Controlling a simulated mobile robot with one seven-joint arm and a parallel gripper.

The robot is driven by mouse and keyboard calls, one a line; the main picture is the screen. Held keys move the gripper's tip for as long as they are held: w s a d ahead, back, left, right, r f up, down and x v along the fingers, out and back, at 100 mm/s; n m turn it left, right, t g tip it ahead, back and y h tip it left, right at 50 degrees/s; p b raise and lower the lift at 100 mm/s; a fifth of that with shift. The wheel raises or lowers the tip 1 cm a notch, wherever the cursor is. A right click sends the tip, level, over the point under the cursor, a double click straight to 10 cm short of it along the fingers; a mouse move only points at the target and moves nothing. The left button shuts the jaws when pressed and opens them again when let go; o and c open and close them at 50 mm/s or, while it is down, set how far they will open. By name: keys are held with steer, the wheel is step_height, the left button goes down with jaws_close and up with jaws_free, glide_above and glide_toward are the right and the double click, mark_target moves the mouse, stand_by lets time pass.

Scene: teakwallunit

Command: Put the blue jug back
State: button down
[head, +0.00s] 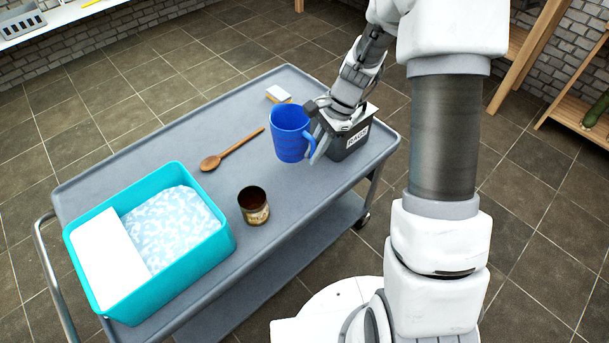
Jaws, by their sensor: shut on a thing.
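The blue jug (288,134) is at the right part of the grey cart top, its handle toward the right. My gripper (314,140) is shut on the jug at its handle side. The fingers partly cover the handle. The jug looks upright; I cannot tell whether its base touches the cart top or is just above it.
A dark labelled box (350,138) stands right beside my gripper. A sponge-like block (278,94), a wooden spoon (230,150), an open can (254,206) and a teal bin (168,272) are on the grey cart (150,150). The cart's far left top is clear.

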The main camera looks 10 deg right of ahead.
step_height(320, 180, down, 8)
steer(key=b, duration=0.2)
steer(key=shift+f+b, duration=0.1)
steer(key=shift+b, duration=0.25)
steer(key=shift+f, duration=0.2)
steer(key=c, duration=0.9)
jaws_free()
steer(key=shift+r, duration=0.15)
